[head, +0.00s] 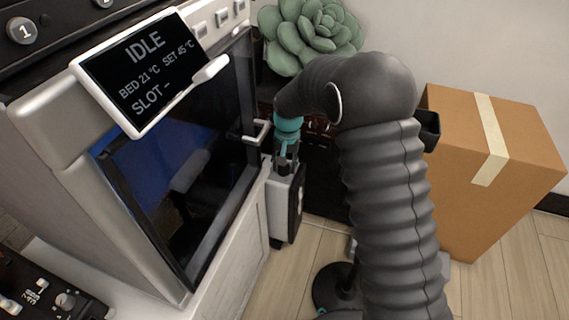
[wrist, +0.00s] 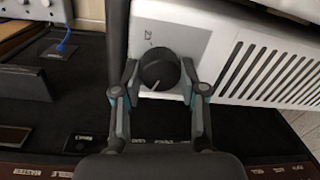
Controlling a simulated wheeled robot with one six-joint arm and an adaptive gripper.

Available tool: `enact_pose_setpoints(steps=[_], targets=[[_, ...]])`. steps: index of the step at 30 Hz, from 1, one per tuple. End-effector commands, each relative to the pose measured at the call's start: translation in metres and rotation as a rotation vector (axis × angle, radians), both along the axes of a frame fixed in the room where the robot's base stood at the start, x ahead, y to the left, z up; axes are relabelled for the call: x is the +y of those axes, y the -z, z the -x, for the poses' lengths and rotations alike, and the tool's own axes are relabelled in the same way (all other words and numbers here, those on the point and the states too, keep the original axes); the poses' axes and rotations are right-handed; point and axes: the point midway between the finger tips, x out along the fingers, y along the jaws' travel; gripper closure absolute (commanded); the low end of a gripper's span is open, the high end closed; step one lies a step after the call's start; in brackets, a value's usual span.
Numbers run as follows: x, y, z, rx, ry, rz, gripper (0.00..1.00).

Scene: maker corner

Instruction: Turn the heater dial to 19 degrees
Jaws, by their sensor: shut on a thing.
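The heater (head: 284,200) is a small white box on the floor beside the machine cabinet in the head view. In the wrist view, the heater's white top (wrist: 205,35) has a slotted grille at right. Its round black dial (wrist: 159,69) carries a light pointer line towards the lower left of the picture. Small marks above the dial look like "21" but are partly unclear. My gripper (wrist: 159,82) has one finger on each side of the dial and is shut on it. In the head view my gripper (head: 286,160) reaches down onto the heater's top; the dial is hidden there.
A white machine (head: 105,165) with a glass door and handle stands close at left; its screen (head: 140,65) reads IDLE. A cardboard box (head: 505,200) stands at right, a succulent (head: 310,35) behind. Wooden floor shows in front of the heater.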

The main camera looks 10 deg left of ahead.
Motion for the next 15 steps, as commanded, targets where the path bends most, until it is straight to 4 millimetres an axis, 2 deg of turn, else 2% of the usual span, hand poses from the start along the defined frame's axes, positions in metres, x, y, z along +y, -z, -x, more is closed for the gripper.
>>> enact_pose_setpoints(steps=[6,15], targets=[[-0.0001,-0.0001,0.0004,0.000,0.101,0.001,0.93],[-0.0001,0.0001,0.0005,0.001,0.157,0.001,0.93]])
